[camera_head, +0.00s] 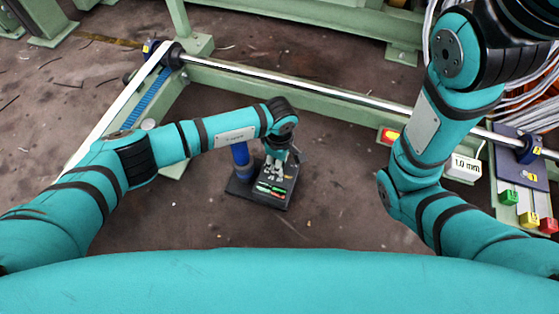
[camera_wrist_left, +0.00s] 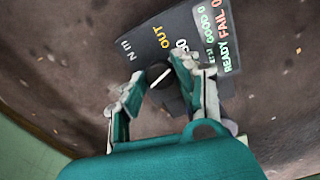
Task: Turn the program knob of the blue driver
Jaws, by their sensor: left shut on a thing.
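The blue driver (camera_head: 241,156) stands upright on a dark base at the centre of the head view. Beside it is its dark control box (camera_head: 274,193), with a green and red lit display. In the left wrist view the box (camera_wrist_left: 180,28) shows "N m", "OUT" and "READY" lettering. The dark round program knob (camera_wrist_left: 157,74) has a light pointer line. My left gripper (camera_wrist_left: 158,78) has its fingertips on either side of the knob, shut on it. The left gripper also shows over the box in the head view (camera_head: 276,170). My right gripper is out of view.
A green frame with a steel rod (camera_head: 300,93) runs behind the driver. The floor around the driver is mostly clear.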

